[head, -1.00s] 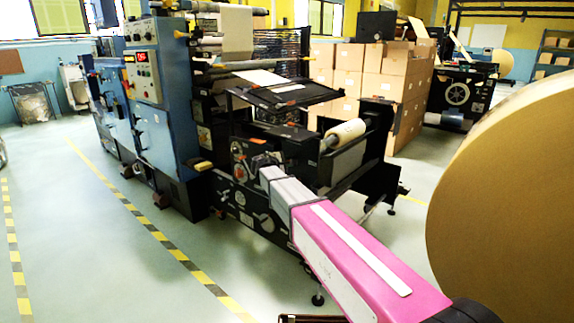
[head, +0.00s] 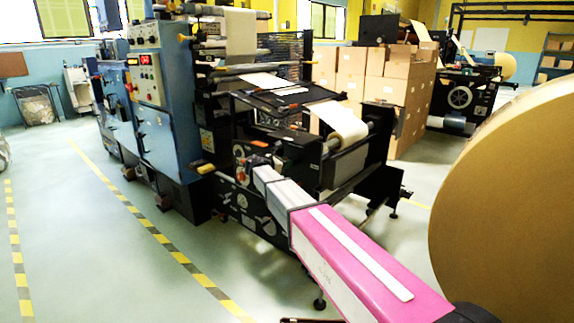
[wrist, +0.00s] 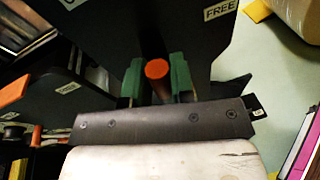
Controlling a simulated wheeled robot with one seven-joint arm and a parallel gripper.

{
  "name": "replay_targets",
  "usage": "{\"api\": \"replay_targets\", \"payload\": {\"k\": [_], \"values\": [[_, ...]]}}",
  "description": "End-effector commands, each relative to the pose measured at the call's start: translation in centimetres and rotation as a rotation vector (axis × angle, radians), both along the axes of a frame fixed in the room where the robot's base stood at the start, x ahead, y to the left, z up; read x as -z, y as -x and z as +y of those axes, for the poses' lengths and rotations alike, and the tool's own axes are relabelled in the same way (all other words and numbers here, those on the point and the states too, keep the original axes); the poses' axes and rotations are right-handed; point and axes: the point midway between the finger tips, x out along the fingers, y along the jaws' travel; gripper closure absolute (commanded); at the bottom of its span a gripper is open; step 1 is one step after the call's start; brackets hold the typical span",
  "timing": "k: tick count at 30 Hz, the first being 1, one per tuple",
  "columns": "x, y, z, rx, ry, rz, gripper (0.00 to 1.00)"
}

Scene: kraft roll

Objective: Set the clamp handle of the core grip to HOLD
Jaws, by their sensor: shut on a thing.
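My gripper's two green fingers (wrist: 157,80) are closed on an orange-ended handle (wrist: 157,69), which stands between them in the wrist view. I take this to be the clamp handle. A dark panel lies behind it, with a FREE label (wrist: 220,12) to the upper right of the handle. A cut-off label (wrist: 75,3) shows at the top left edge; its word is not readable.
A second orange handle (wrist: 12,88) shows at the left of the wrist view. A pale paper roll (head: 343,122) sits on the stand. A large kraft roll (head: 505,200) fills the right of the head view. The floor to the left is clear.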

Motion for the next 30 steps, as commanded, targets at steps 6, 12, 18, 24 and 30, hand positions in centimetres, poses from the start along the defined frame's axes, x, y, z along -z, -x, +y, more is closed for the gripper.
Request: {"api": "replay_targets", "payload": {"k": [6, 12, 18, 24, 30], "values": [[0.26, 0.23, -0.07, 0.009, 0.073, 0.066, 1.0], [0.21, 0.19, -0.05, 0.009, 0.106, 0.092, 1.0], [0.16, 0.17, -0.05, 0.009, 0.116, 0.097, 1.0], [0.11, 0.14, -0.06, 0.01, 0.117, 0.097, 1.0], [0.06, 0.08, 0.0, 0.008, 0.116, 0.094, 0.55]]}}
